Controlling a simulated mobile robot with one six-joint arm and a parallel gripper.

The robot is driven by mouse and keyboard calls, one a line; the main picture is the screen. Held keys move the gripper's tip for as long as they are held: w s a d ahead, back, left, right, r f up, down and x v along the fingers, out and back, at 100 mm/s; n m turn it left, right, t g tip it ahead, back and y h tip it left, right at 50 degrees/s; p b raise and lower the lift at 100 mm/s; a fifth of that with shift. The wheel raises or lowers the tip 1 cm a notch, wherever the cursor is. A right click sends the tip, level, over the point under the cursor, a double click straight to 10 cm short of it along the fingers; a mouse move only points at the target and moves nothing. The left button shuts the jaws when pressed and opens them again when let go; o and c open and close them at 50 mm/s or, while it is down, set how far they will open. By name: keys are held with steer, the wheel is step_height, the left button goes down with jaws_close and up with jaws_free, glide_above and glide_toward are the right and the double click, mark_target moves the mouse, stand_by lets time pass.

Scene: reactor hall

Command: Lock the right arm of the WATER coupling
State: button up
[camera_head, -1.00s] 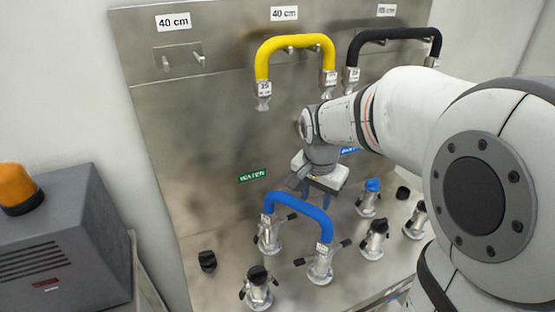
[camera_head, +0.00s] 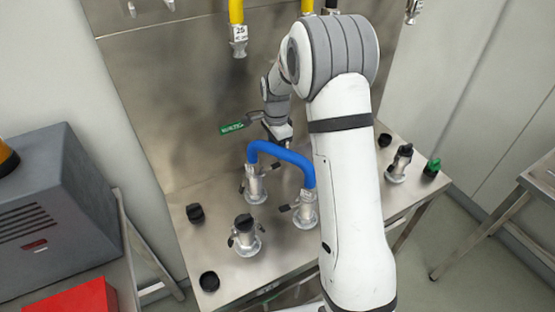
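The green WATER sign (camera_head: 232,127) is on the steel back panel. Below it, a metal coupling (camera_head: 255,187) stands upright on the bench, with one end of the blue hose (camera_head: 281,153) on it. The hose's other end is on a second coupling (camera_head: 305,212), which has a dark arm sticking out left. My gripper (camera_head: 281,138) points down just behind the hose. Its fingertips are mostly hidden, so I cannot tell whether it is open or touching anything.
A free coupling with a black cap (camera_head: 244,238) stands front left. Black caps (camera_head: 209,281) lie on the bench. Another coupling (camera_head: 400,163) and a green cap (camera_head: 432,167) are at the right. A yellow hose (camera_head: 237,12) hangs above. My arm hides the bench's middle right.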

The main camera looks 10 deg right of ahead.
mark_target(277, 164)
step_height(277, 164, down, 6)
steer(key=shift+d+r+p, duration=0.1)
steer(key=shift+r+p, duration=0.05)
steer(key=shift+p, duration=0.4)
steer(key=shift+c, duration=0.4)
jaws_close()
